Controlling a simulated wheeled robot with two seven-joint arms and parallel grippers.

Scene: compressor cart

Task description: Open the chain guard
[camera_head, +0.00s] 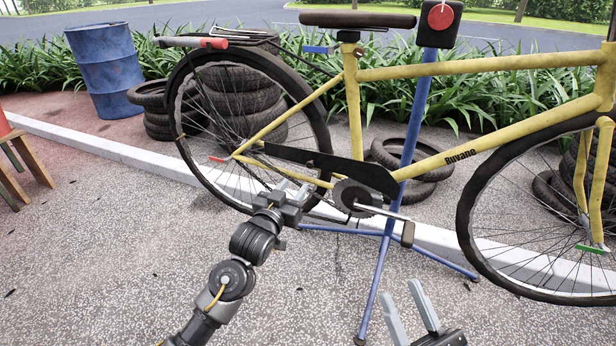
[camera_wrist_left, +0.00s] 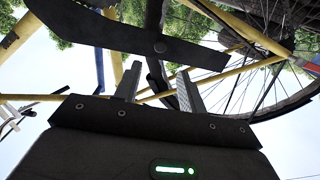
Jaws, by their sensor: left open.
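The chain guard (camera_head: 335,167) is a long dark plate along the yellow bicycle's lower rear frame, from near the rear hub to the chainring (camera_head: 357,197). In the left wrist view the chain guard (camera_wrist_left: 125,37) crosses the upper left, beyond my fingers. My left gripper (camera_head: 294,189) is open below the guard's rear half, near the lower yellow tube; no contact with the guard can be made out. Its two fingers show apart and empty in the left wrist view (camera_wrist_left: 158,88). My right gripper (camera_head: 407,300) is open and empty at the bottom, below the crank and pedal.
The yellow bicycle (camera_head: 480,64) hangs on a blue repair stand (camera_head: 389,240) whose legs spread over the pavement. Stacked tires (camera_head: 240,100) and a blue barrel (camera_head: 105,70) stand behind. A wooden stool (camera_head: 28,160) is at the left. The front left pavement is clear.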

